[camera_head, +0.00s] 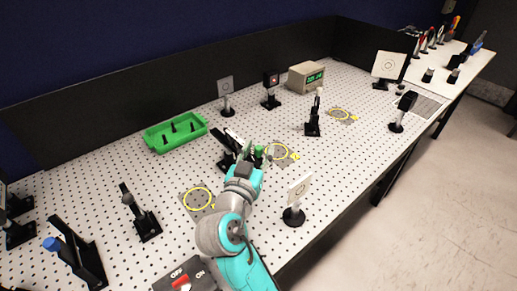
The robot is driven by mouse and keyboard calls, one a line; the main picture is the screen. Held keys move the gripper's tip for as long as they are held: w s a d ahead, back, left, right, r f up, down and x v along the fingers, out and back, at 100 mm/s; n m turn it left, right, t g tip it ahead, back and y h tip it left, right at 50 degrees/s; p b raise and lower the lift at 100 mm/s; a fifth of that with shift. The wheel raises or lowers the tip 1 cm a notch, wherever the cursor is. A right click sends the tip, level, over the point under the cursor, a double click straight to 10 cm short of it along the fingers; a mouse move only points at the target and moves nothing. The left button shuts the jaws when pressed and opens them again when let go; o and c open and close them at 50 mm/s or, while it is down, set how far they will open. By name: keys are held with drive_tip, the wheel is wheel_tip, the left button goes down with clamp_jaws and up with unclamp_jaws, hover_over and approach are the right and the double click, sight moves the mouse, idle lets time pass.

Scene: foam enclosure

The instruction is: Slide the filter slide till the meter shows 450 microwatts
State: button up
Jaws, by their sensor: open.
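The meter (306,78) is a beige box at the back of the white perforated table. Its green digits are lit but too small to read surely. A dark mount with a pale slanted strip (233,136), which looks like the filter slide, stands near the table's middle. My gripper (248,154) is open, just in front of and right beside this mount. A small green part (258,150) shows at the gripper's right side. The gripper covers the mount's near part, and I cannot tell whether it touches the slide.
A green tray (176,132) with dark pegs lies to the left. A white target card (298,190) stands right of my arm. A black post mount (313,118) stands to the right, and another mount (140,212) to the left. Yellow rings mark the table.

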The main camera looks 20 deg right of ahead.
drive_tip(key=shift+w+d, duration=0.2)
drive_tip(key=shift+w, duration=0.05)
clamp_jaws()
drive_tip(key=shift+s+d, duration=0.1)
drive_tip(key=shift+s, duration=0.2)
drive_tip(key=s, duration=0.1)
drive_tip(key=s+d, duration=0.1)
drive_tip(key=s, duration=0.1)
drive_tip(key=shift+s, duration=0.1)
unclamp_jaws()
drive_tip(key=shift+s, duration=0.1)
